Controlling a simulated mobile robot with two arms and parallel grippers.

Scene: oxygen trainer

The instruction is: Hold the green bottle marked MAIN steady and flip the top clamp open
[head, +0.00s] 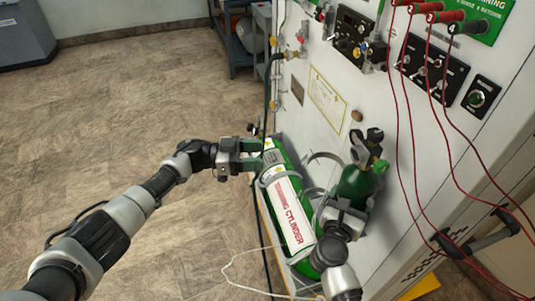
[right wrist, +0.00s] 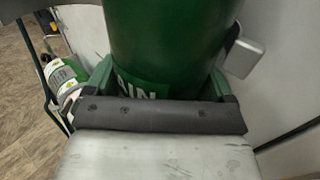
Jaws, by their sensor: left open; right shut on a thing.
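The green bottle marked MAIN (head: 357,188) stands against the white panel in the head view, with a dark valve on top. It fills the top of the right wrist view (right wrist: 165,45), where only "AIN" of its label shows. My right gripper (head: 342,216) is shut around this bottle, its fingers on both sides. A grey curved clamp band (head: 325,155) projects from the panel left of the bottle's top; I cannot tell whether it is latched. A lower curved band (head: 312,191) shows below it. My left gripper (head: 257,155) is open at the upper end of the other green cylinder.
That other cylinder (head: 284,197), with a white label reading CYLINDER, is strapped beside the MAIN bottle. A white cord (head: 250,252) loops below. The floor (head: 130,130) at left is clear.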

